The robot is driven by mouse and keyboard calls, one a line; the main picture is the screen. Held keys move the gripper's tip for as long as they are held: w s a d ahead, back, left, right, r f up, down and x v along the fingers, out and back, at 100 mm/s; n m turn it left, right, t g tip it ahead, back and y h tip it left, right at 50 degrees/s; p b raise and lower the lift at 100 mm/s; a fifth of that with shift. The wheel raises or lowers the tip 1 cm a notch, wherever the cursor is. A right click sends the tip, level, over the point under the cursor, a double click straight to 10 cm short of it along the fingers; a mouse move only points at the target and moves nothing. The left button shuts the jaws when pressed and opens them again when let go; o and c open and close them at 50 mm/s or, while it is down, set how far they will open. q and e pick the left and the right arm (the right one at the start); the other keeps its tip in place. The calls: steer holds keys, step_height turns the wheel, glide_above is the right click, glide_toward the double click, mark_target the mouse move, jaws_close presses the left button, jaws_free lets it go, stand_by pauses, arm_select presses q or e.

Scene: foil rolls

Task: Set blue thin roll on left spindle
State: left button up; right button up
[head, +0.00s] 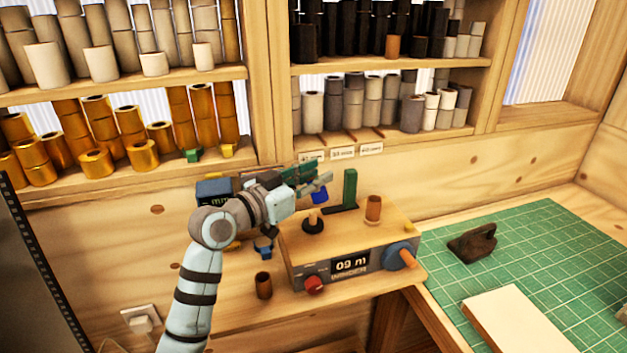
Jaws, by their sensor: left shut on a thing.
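My left gripper (319,183) reaches in from the left and is shut on the small blue thin roll (320,196). It holds the roll above the winder's wooden top, a little up and to the right of the left spindle (313,224). That spindle is a short pale peg on a round black base, and it looks bare. A gap shows between the roll and the black base; whether the roll overlaps the peg's tip I cannot tell. My right gripper is not in view.
The winder (345,265) has a brown tube (373,208) at its right, a green upright (350,188) behind, a red knob (314,285) and a blue crank wheel (400,256). A brown core (264,285) stands left of it. A green cutting mat (540,235) lies right.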

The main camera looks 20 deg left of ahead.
mark_target(313, 195)
arm_select(q)
steer(key=shift+w+f, duration=0.25)
steer(key=shift+f, duration=0.15)
steer(key=shift+s+f+b, duration=0.15)
steer(key=shift+f+b, duration=0.05)
steer(key=shift+b, duration=0.25)
steer(key=shift+s+f+b, duration=0.2)
steer(key=shift+s+b, duration=0.1)
steer(key=shift+b, duration=0.05)
steer(key=shift+s+f+b, duration=0.35)
steer(key=shift+f+b, duration=0.1)
steer(key=shift+b, duration=0.15)
steer(key=shift+f, duration=0.35)
steer(key=shift+d+f+b, duration=0.15)
steer(key=shift+f+b, duration=0.95)
steer(key=shift+f, duration=0.25)
jaws_close()
steer(key=shift+w+a+f+b, duration=0.3)
steer(key=shift+w+f, duration=0.05)
steer(key=shift+f, duration=0.25)
steer(key=shift+s+d+r, duration=0.2)
steer(key=shift+r, duration=0.05)
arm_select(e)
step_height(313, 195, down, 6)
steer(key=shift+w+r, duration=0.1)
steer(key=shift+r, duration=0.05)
